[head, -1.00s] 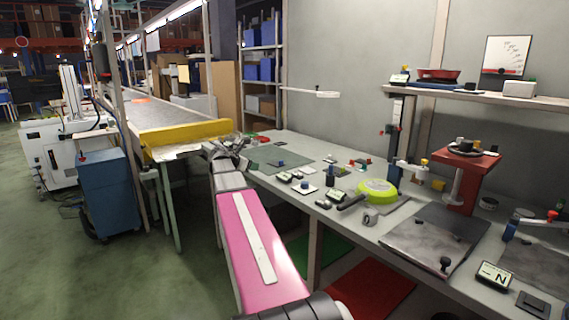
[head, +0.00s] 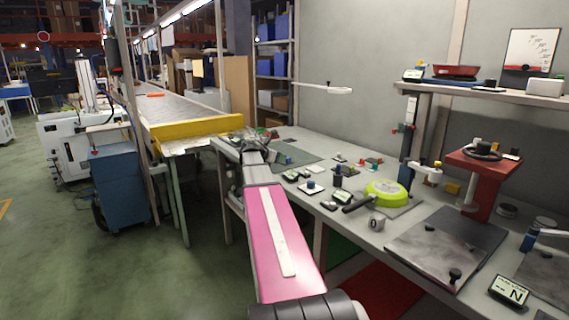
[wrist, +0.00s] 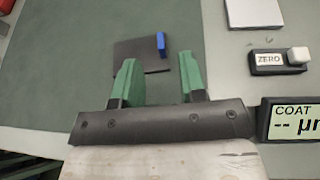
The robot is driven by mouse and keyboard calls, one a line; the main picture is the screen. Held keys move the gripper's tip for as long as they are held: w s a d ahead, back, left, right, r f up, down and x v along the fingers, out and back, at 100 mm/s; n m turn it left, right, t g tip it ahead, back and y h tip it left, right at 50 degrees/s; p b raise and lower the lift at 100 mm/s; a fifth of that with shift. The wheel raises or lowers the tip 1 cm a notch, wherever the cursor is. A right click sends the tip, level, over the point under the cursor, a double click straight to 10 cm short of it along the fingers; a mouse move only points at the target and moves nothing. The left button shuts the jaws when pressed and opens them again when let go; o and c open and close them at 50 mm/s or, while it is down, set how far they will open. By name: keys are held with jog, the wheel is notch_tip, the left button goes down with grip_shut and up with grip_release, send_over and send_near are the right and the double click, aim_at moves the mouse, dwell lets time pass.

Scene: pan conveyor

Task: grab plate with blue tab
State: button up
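A dark square plate with a blue tab (wrist: 140,54) lies flat on the green mat in the wrist view. Its blue tab (wrist: 161,44) stands at the plate's right edge. My gripper (wrist: 157,80) is open, with its two green fingers apart. In the wrist view the fingers overlap the near part of the plate, and the tab shows between them, beyond the tips. I cannot tell how high they are above it. In the head view my gripper (head: 258,148) is over the left end of the bench, and the blue tab (head: 289,160) shows small to its right.
A coating gauge (wrist: 292,122) and a ZERO block (wrist: 279,61) lie right of the gripper, with a pale square (wrist: 254,12) beyond. A green pan (head: 386,193) stands farther right on the bench. The green mat (wrist: 60,65) is clear left of the plate.

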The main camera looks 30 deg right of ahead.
aim_at(286, 164)
jog(key=x, duration=0.4)
jog(key=shift+d+f, duration=0.1)
jog(key=shift+d, duration=0.1)
grip_shut()
